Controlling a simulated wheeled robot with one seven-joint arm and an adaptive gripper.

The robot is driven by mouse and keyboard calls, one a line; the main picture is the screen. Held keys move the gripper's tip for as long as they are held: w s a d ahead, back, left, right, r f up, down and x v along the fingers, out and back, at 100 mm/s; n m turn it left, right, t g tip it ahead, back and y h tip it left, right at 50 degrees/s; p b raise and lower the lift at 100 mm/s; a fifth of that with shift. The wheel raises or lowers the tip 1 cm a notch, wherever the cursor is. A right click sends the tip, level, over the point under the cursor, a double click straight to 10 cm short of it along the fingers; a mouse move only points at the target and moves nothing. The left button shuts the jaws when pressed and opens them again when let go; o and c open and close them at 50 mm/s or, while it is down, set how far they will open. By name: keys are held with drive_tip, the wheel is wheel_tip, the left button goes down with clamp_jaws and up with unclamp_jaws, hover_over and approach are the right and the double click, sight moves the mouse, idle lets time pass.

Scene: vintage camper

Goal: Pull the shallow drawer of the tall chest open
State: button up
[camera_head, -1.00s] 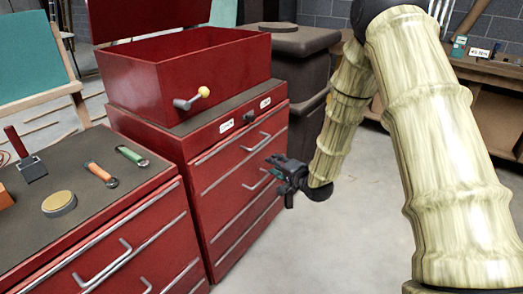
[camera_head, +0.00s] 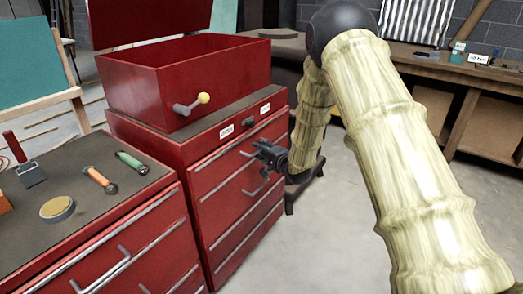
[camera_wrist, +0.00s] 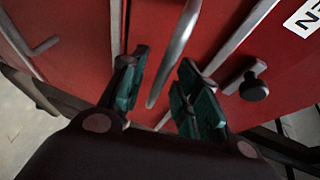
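The tall red chest (camera_head: 160,150) stands at centre left with its drawers shut. Its shallow top front (camera_head: 222,138) has white labels and a small black knob (camera_head: 249,122); the knob also shows in the wrist view (camera_wrist: 254,88). Below it are drawers with metal bar handles. My gripper (camera_head: 264,152) is in front of the upper drawer face, close to its bar handle. In the wrist view my gripper (camera_wrist: 160,95) is open, and a metal bar handle (camera_wrist: 177,48) lies between its two green-padded fingers. I cannot tell whether they touch it.
An open red box (camera_head: 180,85) with a yellow-tipped crank sits on the chest. A lower red cabinet (camera_head: 110,240) with tools on top stands at left. A workbench (camera_head: 450,70) is at the back right. The floor before the chest is clear.

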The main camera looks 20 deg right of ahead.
drive_tip(key=shift+w+a, duration=0.15)
drive_tip(key=shift+w, duration=0.25)
clamp_jaws()
